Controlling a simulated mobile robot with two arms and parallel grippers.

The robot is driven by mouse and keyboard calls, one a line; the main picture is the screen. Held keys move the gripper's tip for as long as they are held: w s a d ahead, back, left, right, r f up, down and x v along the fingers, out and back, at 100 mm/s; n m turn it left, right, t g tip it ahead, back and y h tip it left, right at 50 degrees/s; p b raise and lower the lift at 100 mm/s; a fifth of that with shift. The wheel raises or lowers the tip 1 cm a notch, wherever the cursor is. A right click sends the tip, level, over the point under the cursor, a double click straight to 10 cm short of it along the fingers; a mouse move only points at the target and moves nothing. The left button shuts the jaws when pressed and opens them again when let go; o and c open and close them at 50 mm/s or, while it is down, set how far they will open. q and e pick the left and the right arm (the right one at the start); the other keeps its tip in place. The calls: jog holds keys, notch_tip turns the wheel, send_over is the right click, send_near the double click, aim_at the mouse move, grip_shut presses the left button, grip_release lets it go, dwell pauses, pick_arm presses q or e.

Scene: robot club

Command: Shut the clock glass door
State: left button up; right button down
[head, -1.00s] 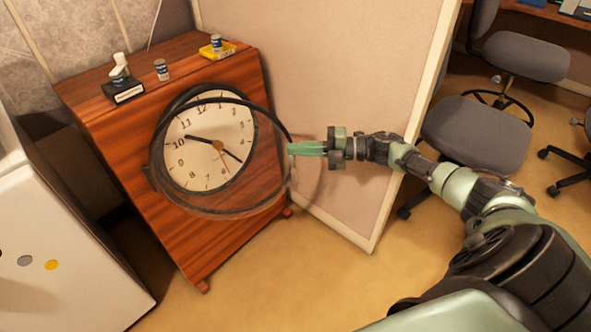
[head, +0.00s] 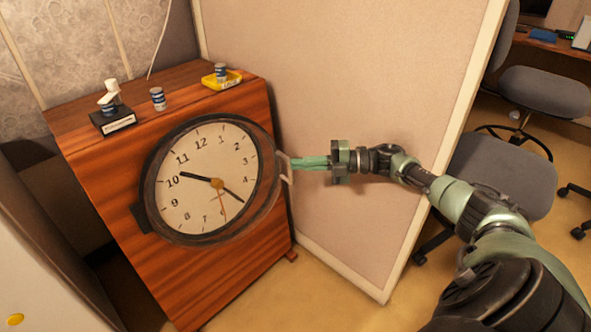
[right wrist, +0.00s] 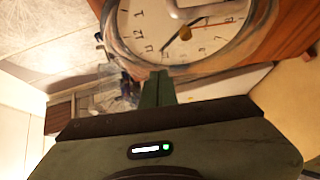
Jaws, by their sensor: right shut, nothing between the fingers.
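The clock (head: 207,178) has a round cream dial in a dark rim, set in the front of a wooden cabinet (head: 215,272). Its round glass door (head: 273,190) hinges at the left and lies over the dial, close to the clock's rim; I cannot tell whether it touches all round. A pale handle (head: 288,174) is on the door's right edge. My right gripper (head: 297,162) is shut and empty, its green fingertips at the handle, seemingly touching it. In the right wrist view the fingertips (right wrist: 158,76) are just beside the door's rim (right wrist: 205,65). My left gripper is not in view.
Small cans, a black box (head: 112,121) and a yellow tray (head: 222,80) stand on top of the cabinet. A beige partition panel (head: 350,90) stands right of it. Office chairs (head: 500,175) are behind at the right. A white cabinet (head: 30,270) is at left.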

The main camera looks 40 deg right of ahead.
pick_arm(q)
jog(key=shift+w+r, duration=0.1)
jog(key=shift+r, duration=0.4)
